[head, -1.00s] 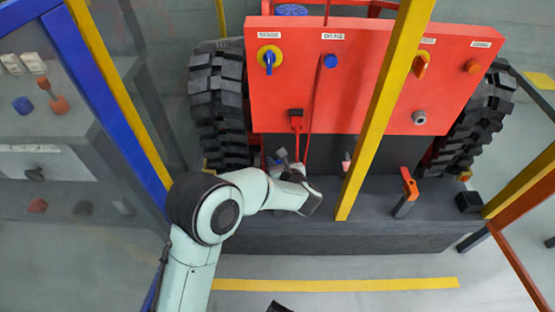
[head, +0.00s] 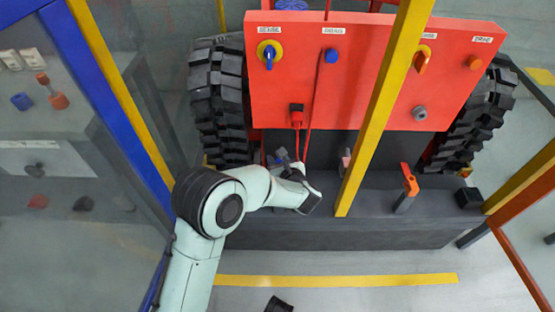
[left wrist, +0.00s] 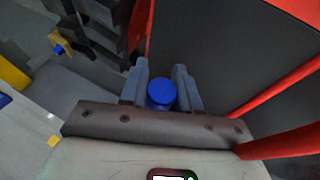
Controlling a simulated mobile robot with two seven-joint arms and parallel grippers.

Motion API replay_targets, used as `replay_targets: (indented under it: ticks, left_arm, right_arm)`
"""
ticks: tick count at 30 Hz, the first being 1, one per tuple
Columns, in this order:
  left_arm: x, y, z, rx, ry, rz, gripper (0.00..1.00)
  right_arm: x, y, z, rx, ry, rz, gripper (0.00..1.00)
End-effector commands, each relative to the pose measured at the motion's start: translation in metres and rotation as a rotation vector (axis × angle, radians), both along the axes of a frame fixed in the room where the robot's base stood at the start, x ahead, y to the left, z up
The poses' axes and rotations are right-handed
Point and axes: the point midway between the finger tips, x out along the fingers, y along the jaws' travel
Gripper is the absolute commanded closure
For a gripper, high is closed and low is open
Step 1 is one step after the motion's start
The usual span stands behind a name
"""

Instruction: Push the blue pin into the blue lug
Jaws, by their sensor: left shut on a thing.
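My left gripper (head: 283,158) is low in front of the dark middle part of the red machine, right of the left tyre. In the left wrist view its two grey fingers (left wrist: 161,88) stand on either side of the blue pin (left wrist: 161,94), whose round blue end shows; it is shut on the pin. In that view a small yellow fitting with a blue part (left wrist: 58,49), apparently the blue lug, lies up and left, apart from the pin. In the head view the pin cannot be made out. My right gripper is not clearly seen.
The red panel (head: 290,100) carries knobs and a red cable. A yellow post (head: 385,110) stands right of my left gripper. The left tyre (head: 218,100) and grey ledge (head: 340,233) are close. An orange-handled lever (head: 409,182) stands farther right.

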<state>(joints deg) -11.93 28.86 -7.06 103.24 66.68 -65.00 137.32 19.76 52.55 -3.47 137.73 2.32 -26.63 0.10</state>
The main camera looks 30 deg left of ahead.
Motion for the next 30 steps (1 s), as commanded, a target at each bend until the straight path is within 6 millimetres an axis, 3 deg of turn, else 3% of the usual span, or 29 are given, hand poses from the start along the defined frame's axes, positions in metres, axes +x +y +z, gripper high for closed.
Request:
replay_targets:
  ticks: [30]
  left_arm:
    - [0.0,0.0,-0.015,0.001,-0.001,0.0,1.0]
  right_arm:
    - [0.0,0.0,0.0,0.0,0.0,0.0,0.62]
